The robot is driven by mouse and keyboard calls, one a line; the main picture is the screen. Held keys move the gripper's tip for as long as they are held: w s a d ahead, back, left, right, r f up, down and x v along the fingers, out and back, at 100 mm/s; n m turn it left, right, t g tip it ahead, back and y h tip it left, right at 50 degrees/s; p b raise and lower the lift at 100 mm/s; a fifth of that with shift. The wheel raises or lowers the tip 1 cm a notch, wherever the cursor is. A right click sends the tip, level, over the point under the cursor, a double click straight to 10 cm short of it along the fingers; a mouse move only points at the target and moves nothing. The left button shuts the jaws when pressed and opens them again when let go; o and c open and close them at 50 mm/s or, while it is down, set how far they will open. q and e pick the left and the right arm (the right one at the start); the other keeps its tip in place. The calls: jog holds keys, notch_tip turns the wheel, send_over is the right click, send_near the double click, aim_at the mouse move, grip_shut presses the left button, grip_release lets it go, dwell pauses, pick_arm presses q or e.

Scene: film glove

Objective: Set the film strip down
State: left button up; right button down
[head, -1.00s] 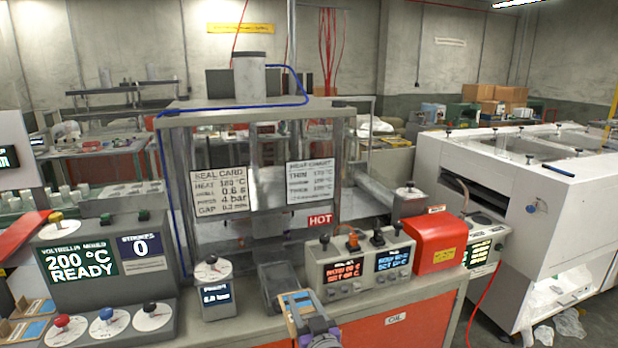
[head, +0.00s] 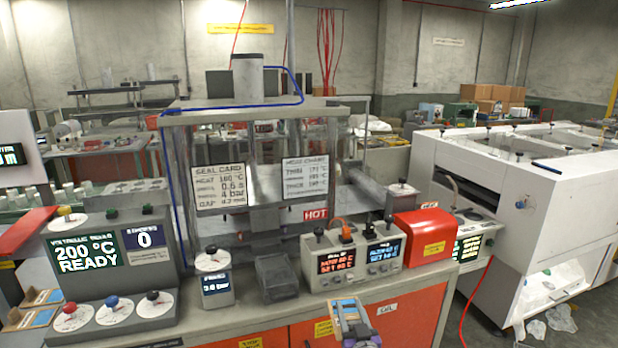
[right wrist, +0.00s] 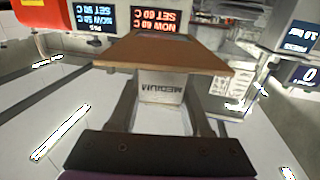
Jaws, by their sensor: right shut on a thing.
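My right gripper (head: 349,318) is at the bottom of the head view, in front of the bench's front edge. In the right wrist view, its two fingers (right wrist: 160,118) are shut on the film strip. In the head view, only a small blue and tan patch shows at the gripper. The strip appears held clear of the bench. My left gripper is not in view.
Brown and blue cards (head: 40,298) lie at far left. Bench room in front is narrow.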

jog(key=d+f+m+h, duration=0.1)
jog(key=d+f+h, duration=0.1)
jog(key=d, duration=0.5)
jog(key=shift+w+d+f, duration=0.25)
jog(key=shift+w+f, duration=0.15)
jog(key=shift+f, duration=0.3)
